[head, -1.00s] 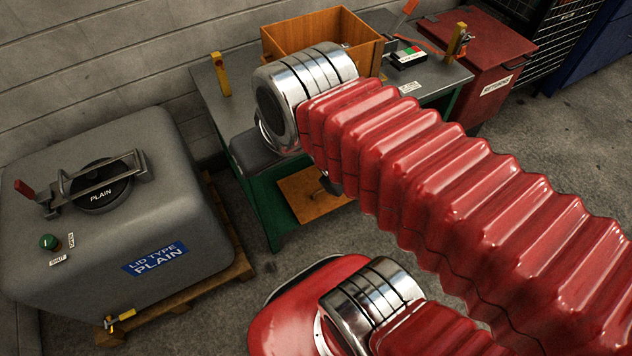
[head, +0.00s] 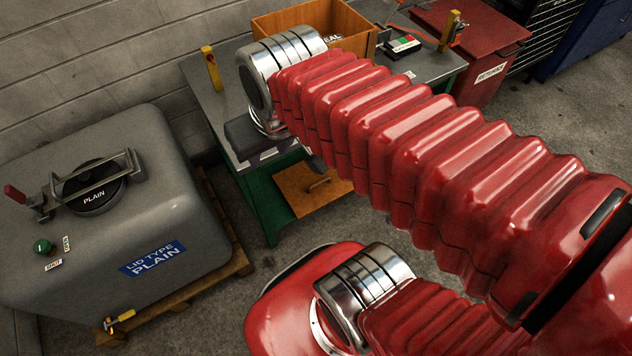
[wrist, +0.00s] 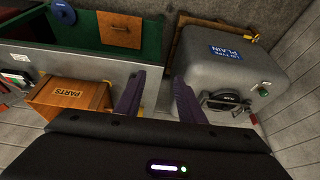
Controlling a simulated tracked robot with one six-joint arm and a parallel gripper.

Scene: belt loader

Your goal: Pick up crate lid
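The crate lid, a square wooden panel with a small handle (head: 312,188), shows against the green lower part of the bench in the head view, partly behind my arm. It also shows at the top of the wrist view (wrist: 113,35), well away from my fingers. My gripper (wrist: 158,76) has two purple fingers standing apart with nothing between them.
A grey tank labelled LID TYPE PLAIN (head: 110,220) stands on a pallet at left, with a round black lid under a clamp. A yellow post (head: 210,68) stands on the grey bench (head: 198,90). A red bin (head: 490,55) is at right. A blue disc (wrist: 62,12) is near the lid.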

